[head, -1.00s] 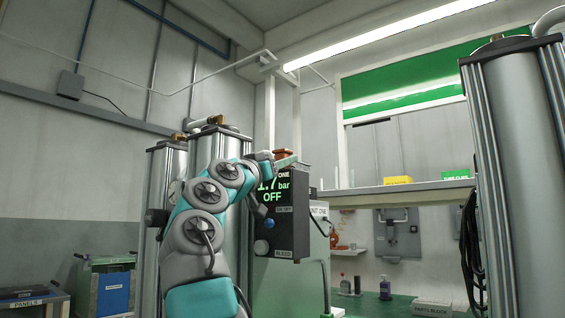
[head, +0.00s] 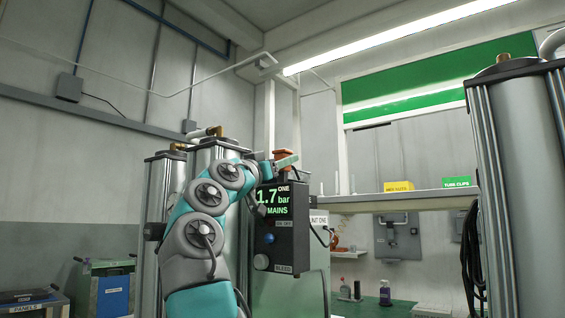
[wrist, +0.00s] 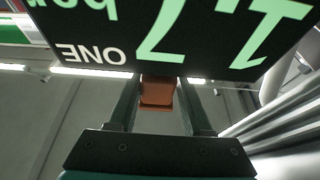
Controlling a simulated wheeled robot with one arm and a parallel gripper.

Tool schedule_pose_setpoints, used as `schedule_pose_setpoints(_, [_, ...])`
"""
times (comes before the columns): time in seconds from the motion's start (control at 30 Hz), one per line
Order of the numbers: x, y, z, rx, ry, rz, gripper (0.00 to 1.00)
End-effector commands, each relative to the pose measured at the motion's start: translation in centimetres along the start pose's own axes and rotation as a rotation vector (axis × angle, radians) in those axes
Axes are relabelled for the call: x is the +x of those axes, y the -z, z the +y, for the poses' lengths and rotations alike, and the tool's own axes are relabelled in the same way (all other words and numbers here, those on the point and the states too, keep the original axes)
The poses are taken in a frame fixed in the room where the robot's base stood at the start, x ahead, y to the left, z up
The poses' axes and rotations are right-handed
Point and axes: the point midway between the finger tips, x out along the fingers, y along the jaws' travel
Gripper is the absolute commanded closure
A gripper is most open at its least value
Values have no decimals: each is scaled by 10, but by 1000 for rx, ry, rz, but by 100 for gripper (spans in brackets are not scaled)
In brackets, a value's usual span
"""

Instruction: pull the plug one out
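A dark control box with a green display (head: 273,202) stands right of my arm in the head view. The display reads ONE, 1.7 bar and MAINS. The display also fills the top of the wrist view, upside down (wrist: 165,35). An orange-brown block (head: 285,154), possibly plug one, shows at the top of the box. In the wrist view the block (wrist: 157,92) lies between the two fingers of my gripper (wrist: 160,88). The fingers stand apart, with a gap at the right finger. I cannot tell how far beyond the fingertips the block is.
The box carries a blue button (head: 269,238) and a pale knob (head: 261,262) above a BLEED label. Metal columns stand behind my arm (head: 160,190) and at the right (head: 525,190). A shelf (head: 400,198) holds a yellow bin (head: 398,187).

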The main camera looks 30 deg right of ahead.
Motion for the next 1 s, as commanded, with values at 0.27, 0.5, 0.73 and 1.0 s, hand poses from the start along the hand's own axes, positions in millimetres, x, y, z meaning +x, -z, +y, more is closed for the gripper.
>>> schedule_pose_setpoints(0.27, [-1, 7, 4, 3, -4, 10, 28])
schedule_pose_setpoints(0.5, [-2, 7, 5, 4, -6, 10, 28])
schedule_pose_setpoints(0.73, [-18, 2, 3, 4, -4, 6, 28])
schedule_pose_setpoints(1.0, [-60, -3, 0, 1, -2, 3, 28])
